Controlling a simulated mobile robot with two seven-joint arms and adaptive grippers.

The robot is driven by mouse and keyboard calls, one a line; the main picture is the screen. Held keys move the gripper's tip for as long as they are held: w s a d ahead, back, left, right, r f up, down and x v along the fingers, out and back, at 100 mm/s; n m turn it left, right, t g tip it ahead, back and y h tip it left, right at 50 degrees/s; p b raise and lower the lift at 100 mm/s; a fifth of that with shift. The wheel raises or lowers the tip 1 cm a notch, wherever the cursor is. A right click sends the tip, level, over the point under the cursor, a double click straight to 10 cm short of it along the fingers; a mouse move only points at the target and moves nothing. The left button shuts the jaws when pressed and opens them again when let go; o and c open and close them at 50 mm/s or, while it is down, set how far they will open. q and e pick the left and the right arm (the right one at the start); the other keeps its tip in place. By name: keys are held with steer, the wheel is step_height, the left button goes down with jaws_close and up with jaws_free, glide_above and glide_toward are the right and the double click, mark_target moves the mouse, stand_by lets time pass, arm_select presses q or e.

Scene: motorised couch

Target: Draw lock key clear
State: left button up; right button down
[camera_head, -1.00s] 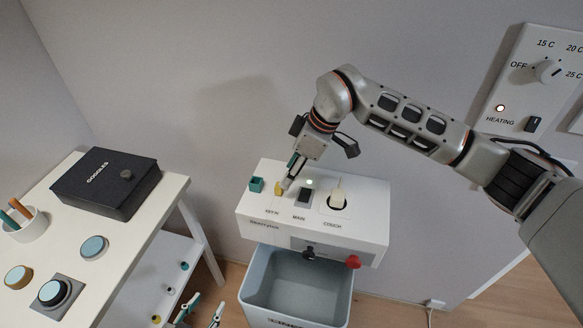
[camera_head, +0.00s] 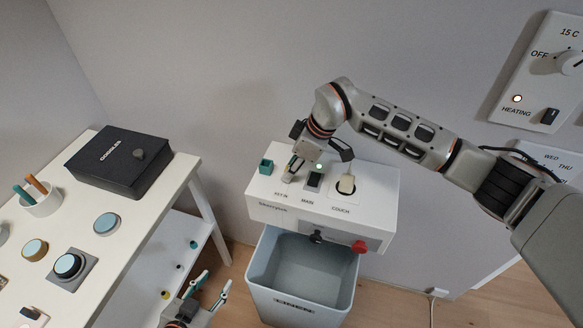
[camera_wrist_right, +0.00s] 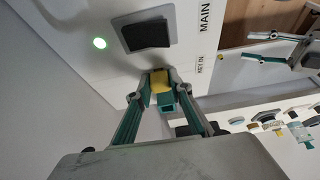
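The yellow lock key (camera_wrist_right: 160,80) shows in the right wrist view between the fingertips of my right gripper (camera_wrist_right: 160,86). The fingers close on its two sides. It is by the KEY IN label on the white control box (camera_head: 262,210); how deep it sits in its slot I cannot tell. In the head view my right gripper (camera_head: 290,173) is low over the box top and hides the key. A small teal square holder (camera_head: 266,167) stands left of it and also shows in the wrist view (camera_wrist_right: 168,104). My left gripper (camera_head: 206,298) is open and empty, low at the bottom.
The box carries a dark MAIN switch (camera_head: 314,181), a lit green lamp, a COUCH plug (camera_head: 346,184) and a red knob (camera_head: 360,246). A grey bin (camera_head: 300,300) stands below. A white table (camera_head: 150,215) with a black goggles case (camera_head: 120,160) is at left.

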mark_target(286, 167)
steer(key=shift+r+p, duration=0.3)
steer(key=shift+r, duration=0.15)
steer(key=shift+r+p, duration=0.3)
steer(key=shift+r, duration=0.05)
steer(key=shift+r+p, duration=0.45)
steer(key=shift+r, duration=0.2)
steer(key=shift+r, duration=0.35)
steer(key=shift+r+p, duration=0.75)
step_height(286, 167, up, 7)
stand_by(0.7)
